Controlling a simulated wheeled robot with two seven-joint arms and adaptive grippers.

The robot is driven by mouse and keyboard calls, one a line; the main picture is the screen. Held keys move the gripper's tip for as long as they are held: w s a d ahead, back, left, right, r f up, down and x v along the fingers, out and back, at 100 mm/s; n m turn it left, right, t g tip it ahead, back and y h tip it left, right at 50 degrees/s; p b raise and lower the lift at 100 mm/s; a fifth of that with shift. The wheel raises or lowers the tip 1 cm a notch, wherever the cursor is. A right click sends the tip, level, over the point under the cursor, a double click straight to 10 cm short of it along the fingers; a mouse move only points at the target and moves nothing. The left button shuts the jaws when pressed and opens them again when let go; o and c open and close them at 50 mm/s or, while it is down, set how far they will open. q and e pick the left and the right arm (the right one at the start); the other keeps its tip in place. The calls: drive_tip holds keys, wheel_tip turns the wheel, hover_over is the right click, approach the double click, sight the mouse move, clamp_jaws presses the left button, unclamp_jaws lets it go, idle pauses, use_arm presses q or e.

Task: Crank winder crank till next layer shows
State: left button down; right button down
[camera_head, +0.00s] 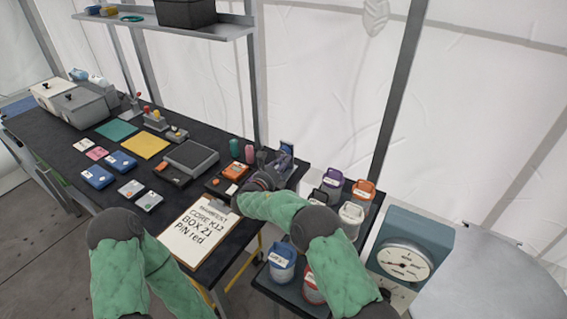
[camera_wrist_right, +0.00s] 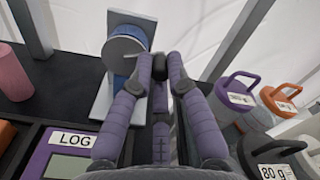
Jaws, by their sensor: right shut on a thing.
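The winder (camera_head: 287,148) stands at the right back corner of the dark table in the head view, small and partly hidden by my right gripper (camera_head: 278,165). In the right wrist view the winder (camera_wrist_right: 125,45) has a grey round plate, a blue drum and a grey upright stand. My right gripper (camera_wrist_right: 160,68) is shut on the dark crank knob (camera_wrist_right: 161,66) in front of the drum. The crank's arm is mostly hidden behind the fingers. My left arm is at the lower left of the head view; its gripper is out of sight.
A clipboard (camera_head: 196,232) lies at the table's front edge. A LOG device (camera_wrist_right: 70,155) is close to the left of my right gripper. Several lidded jars, one orange-topped (camera_head: 363,190), stand to the right, with a dial scale (camera_head: 404,262) beyond.

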drive_tip(key=m+b, duration=0.1)
drive_tip(key=m, duration=0.1)
drive_tip(key=f+m+b, duration=0.1)
drive_tip(key=b, duration=0.1)
drive_tip(key=shift+f+m+b, duration=0.25)
drive_tip(key=shift+m+b, duration=0.05)
drive_tip(key=shift+m, duration=0.1)
drive_tip(key=shift+f+m+b, duration=0.2)
drive_tip(key=shift+m+b, duration=0.45)
drive_tip(key=shift+m, duration=0.15)
drive_tip(key=shift+f+m+b, duration=0.2)
drive_tip(key=shift+m+b, duration=0.4)
drive_tip(key=shift+m, duration=0.2)
drive_tip(key=c, duration=1.2)
unclamp_jaws()
drive_tip(key=shift+s, duration=0.1)
drive_tip(key=v, duration=1.2)
